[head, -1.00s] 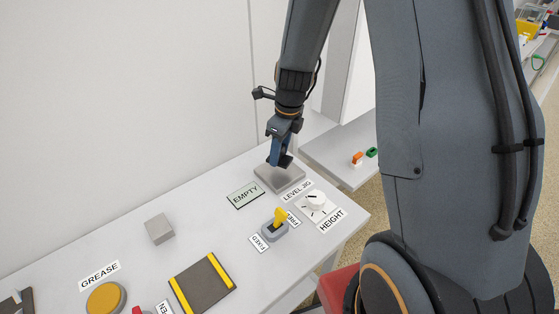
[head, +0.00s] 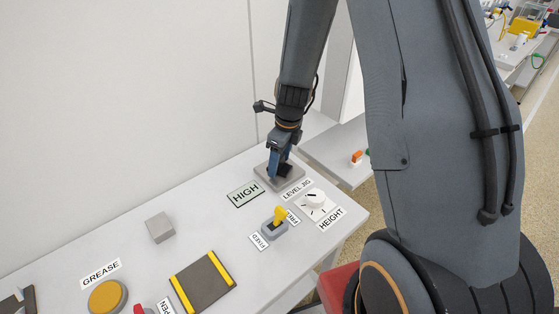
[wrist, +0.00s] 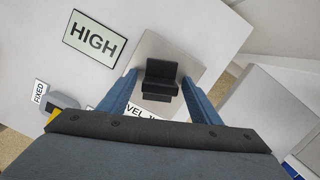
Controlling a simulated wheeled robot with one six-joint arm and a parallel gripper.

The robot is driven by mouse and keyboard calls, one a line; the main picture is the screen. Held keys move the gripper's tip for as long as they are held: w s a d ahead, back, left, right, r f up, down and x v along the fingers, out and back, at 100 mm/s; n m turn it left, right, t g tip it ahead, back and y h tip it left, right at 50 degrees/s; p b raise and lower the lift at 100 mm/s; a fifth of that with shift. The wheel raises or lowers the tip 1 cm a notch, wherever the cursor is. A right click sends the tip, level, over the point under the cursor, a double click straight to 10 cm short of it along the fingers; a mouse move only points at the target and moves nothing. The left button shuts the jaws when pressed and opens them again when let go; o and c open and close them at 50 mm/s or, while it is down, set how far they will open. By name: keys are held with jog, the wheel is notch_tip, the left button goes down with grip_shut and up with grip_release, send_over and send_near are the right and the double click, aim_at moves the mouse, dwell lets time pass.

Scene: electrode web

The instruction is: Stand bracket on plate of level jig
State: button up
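The level jig's grey plate (head: 294,181) lies on the bench in the head view. It also shows in the wrist view (wrist: 150,45). The black bracket (wrist: 160,78) is an angled piece on the plate, between my finger tips. Its dark shape (head: 286,169) is partly hidden by my gripper (head: 278,172) in the head view. In the wrist view my gripper (wrist: 160,78) has its two blue fingers apart, with a narrow gap on each side of the bracket. The jig's display (head: 245,194) reads HIGH.
A white HEIGHT knob (head: 315,199) and a yellow FIXED/FREE lever (head: 279,216) stand just in front of the plate. A grey block (head: 160,227), a yellow-edged dark pad (head: 203,282) and a yellow GREASE button (head: 107,296) are farther left. A white wall (head: 120,90) is behind.

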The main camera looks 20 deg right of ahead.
aim_at(284, 168)
notch_tip(284, 168, up, 11)
jog(key=s+d+b, duration=0.1)
jog(key=b, duration=0.1)
jog(key=s+a+r+n+h, duration=0.1)
jog(key=s+n, duration=1.5)
jog(key=n, duration=1.1)
